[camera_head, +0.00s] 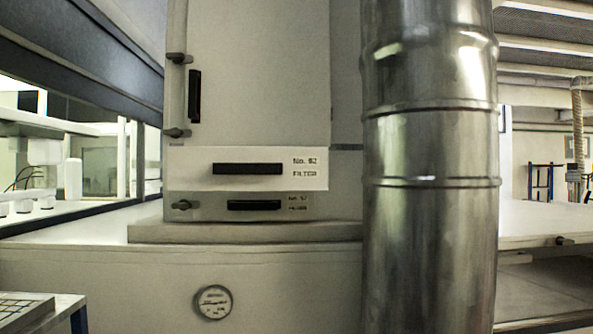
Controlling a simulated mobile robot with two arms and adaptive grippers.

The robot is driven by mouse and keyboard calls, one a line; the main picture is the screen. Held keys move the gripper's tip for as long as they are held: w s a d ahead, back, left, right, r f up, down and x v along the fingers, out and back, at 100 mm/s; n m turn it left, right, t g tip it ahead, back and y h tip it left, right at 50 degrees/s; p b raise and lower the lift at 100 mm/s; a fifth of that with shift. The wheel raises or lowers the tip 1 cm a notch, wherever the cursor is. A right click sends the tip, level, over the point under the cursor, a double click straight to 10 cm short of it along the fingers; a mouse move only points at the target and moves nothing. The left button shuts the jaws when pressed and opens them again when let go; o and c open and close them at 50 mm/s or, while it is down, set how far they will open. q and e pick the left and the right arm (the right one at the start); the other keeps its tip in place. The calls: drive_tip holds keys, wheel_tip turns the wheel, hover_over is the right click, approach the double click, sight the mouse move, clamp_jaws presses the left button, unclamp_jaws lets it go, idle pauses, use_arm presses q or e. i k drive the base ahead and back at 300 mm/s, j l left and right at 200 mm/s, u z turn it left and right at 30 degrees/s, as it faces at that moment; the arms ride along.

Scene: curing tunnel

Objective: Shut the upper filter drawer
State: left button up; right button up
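The upper filter drawer (190,170) has a pale front with a black bar handle (247,169) and a label reading "No. 52 FILTER". Its front looks larger and brighter than the lower drawer and overlaps the cabinet's edges, so it stands out from the cabinet. How far out it is cannot be told exactly. The lower filter drawer (215,205) sits below in shadow, with its own black handle (254,205) and a smaller label. Neither of my grippers shows in the head view.
A tall cabinet door (260,70) with a vertical black handle is above the drawers. A large metal duct (430,230) stands close at the right. A round gauge (213,302) is on the panel below. A small table (45,310) is at the lower left.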

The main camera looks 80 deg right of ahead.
sight(190, 168)
drive_tip(key=z, duration=1.9)
